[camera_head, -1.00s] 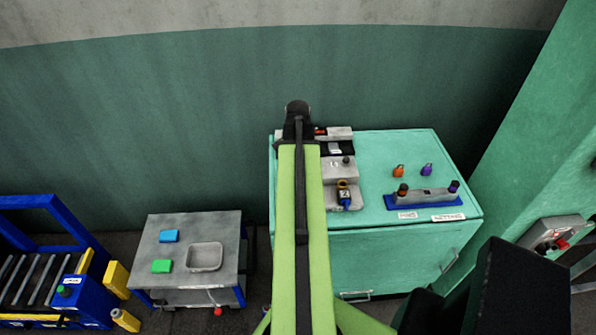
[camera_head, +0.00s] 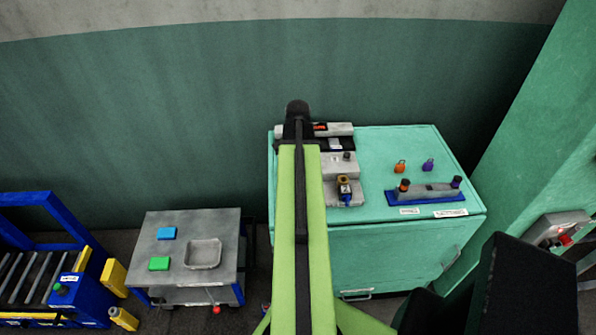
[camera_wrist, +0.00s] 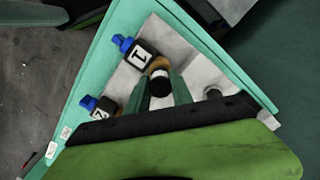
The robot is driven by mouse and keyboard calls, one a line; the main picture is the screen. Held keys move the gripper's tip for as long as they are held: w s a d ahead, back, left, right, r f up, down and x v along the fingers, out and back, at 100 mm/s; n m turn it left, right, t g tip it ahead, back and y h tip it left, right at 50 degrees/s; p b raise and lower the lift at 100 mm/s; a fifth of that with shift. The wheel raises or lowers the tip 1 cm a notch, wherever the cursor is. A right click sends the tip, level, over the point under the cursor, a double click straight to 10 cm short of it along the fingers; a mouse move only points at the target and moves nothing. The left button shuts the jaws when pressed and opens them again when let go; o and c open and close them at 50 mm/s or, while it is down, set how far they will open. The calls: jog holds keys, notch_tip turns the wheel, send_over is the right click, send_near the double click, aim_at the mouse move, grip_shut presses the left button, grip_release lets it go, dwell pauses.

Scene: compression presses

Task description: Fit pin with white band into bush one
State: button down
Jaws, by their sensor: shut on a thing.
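My gripper (camera_wrist: 159,76) shows in the wrist view, its two green fingers closed on the pin with white band (camera_wrist: 160,82). The pin shows a dark end and a pale band. A tan ring lies just beyond the pin, beside the block labelled 1 (camera_wrist: 141,54) of bush one. I cannot tell whether the pin is inside the ring or above it. The block labelled 2 (camera_wrist: 103,107), with a blue knob, sits lower left; it also shows in the head view (camera_head: 344,187). In the head view my arm hides the gripper, pin and bush one.
The fixtures stand on a green cabinet (camera_head: 400,270). Right of them are a blue-based rack (camera_head: 430,200) and loose orange (camera_head: 400,166) and purple (camera_head: 428,165) pieces. A grey cart (camera_head: 170,220) with a tray (camera_head: 203,254) stands left.

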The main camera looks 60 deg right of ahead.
jog(key=shift+f+b, duration=0.75)
jog(key=shift+f, duration=0.1)
jog(key=c, duration=1)
grip_release()
jog(key=shift+r, duration=0.1)
jog(key=shift+c, duration=0.2)
notch_tip(320, 180, up, 17)
jog(key=p, duration=1.7)
jog(key=shift+r+p, duration=0.2)
jog(key=shift+p, duration=0.1)
